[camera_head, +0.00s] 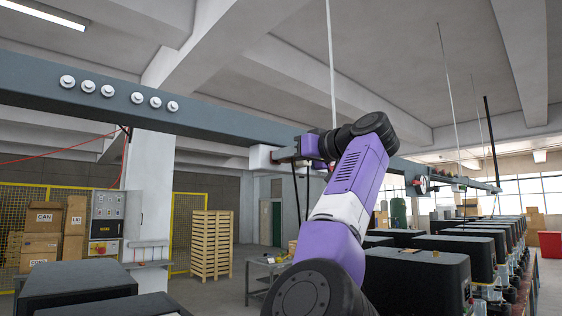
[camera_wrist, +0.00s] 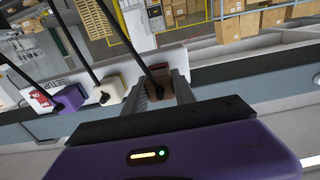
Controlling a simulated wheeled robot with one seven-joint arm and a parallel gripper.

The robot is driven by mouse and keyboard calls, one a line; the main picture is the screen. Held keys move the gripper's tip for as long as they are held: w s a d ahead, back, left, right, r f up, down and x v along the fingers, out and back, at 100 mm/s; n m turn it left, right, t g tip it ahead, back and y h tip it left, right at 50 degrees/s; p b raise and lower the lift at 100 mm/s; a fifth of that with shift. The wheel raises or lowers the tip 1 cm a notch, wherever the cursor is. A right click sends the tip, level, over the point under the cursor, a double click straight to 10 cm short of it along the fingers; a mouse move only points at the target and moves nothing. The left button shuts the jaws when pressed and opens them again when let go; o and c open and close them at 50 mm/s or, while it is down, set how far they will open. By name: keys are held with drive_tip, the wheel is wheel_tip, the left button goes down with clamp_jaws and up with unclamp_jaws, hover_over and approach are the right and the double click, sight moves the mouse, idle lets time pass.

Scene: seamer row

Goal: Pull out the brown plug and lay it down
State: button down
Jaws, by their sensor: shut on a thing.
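In the wrist view my gripper (camera_wrist: 162,88) is shut on the brown plug (camera_wrist: 160,80), one finger on each side. A black cable runs up from the plug. The plug stands against the pale strip marked SETUP (camera_wrist: 64,80); the fingers hide its base, so I cannot tell whether it is seated. In the head view my gripper (camera_head: 308,148) is up at the overhead beam, beside a white box (camera_head: 263,157). The plug cannot be made out there.
On the same strip, left of the brown plug, are a cream plug (camera_wrist: 110,92) and a purple plug (camera_wrist: 70,97), both with black cables. A red-and-white tag (camera_wrist: 41,97) is by the purple one. A metal table (camera_head: 262,267) stands below; dark machine housings (camera_head: 420,280) line the right.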

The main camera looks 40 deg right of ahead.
drive_tip(key=shift+s+b, duration=1.25)
drive_tip(key=shift+s, duration=0.9)
